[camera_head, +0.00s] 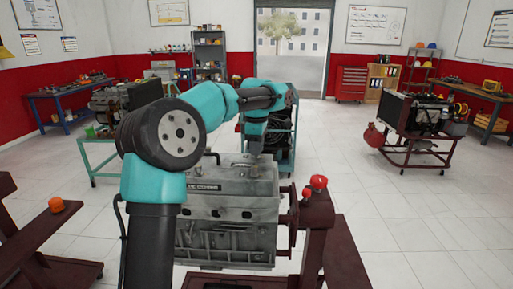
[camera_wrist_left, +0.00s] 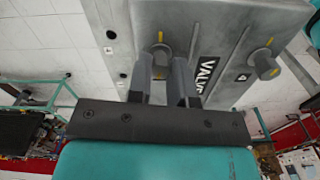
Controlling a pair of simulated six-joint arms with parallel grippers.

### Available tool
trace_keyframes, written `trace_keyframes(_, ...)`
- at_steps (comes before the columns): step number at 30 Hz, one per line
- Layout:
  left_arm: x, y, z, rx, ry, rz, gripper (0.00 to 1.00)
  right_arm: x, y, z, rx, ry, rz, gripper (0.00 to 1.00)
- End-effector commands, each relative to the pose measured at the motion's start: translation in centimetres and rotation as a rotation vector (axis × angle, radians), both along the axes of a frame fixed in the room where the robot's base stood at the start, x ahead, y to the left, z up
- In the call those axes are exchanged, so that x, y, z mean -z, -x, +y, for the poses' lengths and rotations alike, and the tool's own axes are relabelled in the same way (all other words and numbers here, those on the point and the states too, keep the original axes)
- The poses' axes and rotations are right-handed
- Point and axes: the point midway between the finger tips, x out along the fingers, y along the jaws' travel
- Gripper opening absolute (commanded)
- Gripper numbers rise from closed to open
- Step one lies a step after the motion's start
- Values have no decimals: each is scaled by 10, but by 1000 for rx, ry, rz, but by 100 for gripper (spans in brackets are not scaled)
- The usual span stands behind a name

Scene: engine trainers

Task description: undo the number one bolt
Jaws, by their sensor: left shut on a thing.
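The grey engine block (camera_head: 225,235) stands in the middle of the head view, with a grey valve cover (camera_head: 235,185) on top. My left gripper (camera_head: 254,153) points down at the back of the cover. In the left wrist view my left gripper (camera_wrist_left: 162,88) is shut on a bolt (camera_wrist_left: 160,52) with a yellow mark, one finger on each side of it. The bolt's number is too small to read. A second yellow-marked bolt (camera_wrist_left: 264,62) sits farther right on the cover, beyond the VALVE lettering. My right gripper is in neither view.
The engine is on a dark red stand (camera_head: 318,215) with a red knob on top. A teal cart (camera_head: 285,155) is behind it. Another engine on a stand (camera_head: 415,125) is at the right, and workbenches line the walls.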

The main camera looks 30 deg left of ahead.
Motion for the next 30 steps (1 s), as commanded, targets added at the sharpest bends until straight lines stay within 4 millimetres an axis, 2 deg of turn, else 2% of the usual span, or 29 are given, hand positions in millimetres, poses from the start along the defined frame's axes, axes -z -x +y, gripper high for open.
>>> trace_keyframes(18, -1, 0, 0, -62, -1, -2, 0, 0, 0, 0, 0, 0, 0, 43)
trace_keyframes(19, -1, 0, 0, -62, -1, -2, 22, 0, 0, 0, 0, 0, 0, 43)
trace_keyframes(26, 0, 0, 0, -61, 0, -1, 44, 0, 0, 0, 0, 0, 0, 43)
trace_keyframes(30, 0, 0, 0, -61, 0, -1, 46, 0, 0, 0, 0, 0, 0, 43)
